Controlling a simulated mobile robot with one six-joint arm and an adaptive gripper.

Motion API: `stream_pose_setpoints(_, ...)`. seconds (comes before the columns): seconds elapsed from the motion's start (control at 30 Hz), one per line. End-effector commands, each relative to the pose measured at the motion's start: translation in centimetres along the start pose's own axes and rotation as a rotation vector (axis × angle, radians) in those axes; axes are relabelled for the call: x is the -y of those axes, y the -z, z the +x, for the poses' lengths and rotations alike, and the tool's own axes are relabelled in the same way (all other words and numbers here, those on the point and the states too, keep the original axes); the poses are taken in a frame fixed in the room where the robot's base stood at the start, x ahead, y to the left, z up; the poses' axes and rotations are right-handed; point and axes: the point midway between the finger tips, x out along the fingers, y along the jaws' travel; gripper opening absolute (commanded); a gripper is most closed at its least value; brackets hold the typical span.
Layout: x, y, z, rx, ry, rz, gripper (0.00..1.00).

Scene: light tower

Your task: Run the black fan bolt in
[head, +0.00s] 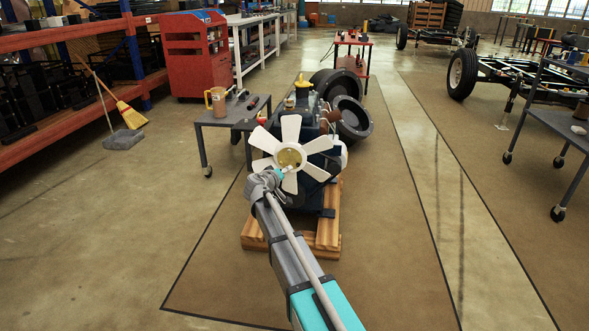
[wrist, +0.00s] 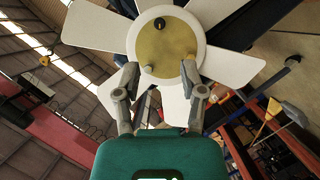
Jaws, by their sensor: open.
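The white fan (head: 291,128) is on the front of a dark engine (head: 315,190), with a gold hub (head: 290,158) in its middle. In the wrist view the gold hub (wrist: 168,45) fills the upper middle. The black bolt (wrist: 160,22) shows as a small dark knob near the hub's upper edge. A pale bolt head (wrist: 147,70) sits lower on the hub. My gripper (wrist: 161,72) is open and empty, with its fingers either side of the hub's lower part, below the black bolt in the picture. In the head view my gripper (head: 283,174) is at the fan's lower left and partly hides it.
The engine stands on a wooden pallet (head: 328,232). A broom (head: 130,115) leans by the left shelves. The floor in front is clear.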

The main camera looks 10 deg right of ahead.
Motion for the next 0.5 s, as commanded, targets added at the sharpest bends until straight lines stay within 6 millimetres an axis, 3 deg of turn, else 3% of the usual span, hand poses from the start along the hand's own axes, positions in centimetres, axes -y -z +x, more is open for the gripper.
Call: stream_pose_setpoints(0.5,0.1,-0.1,8.1,0.002,-0.001,0.001,0.53)
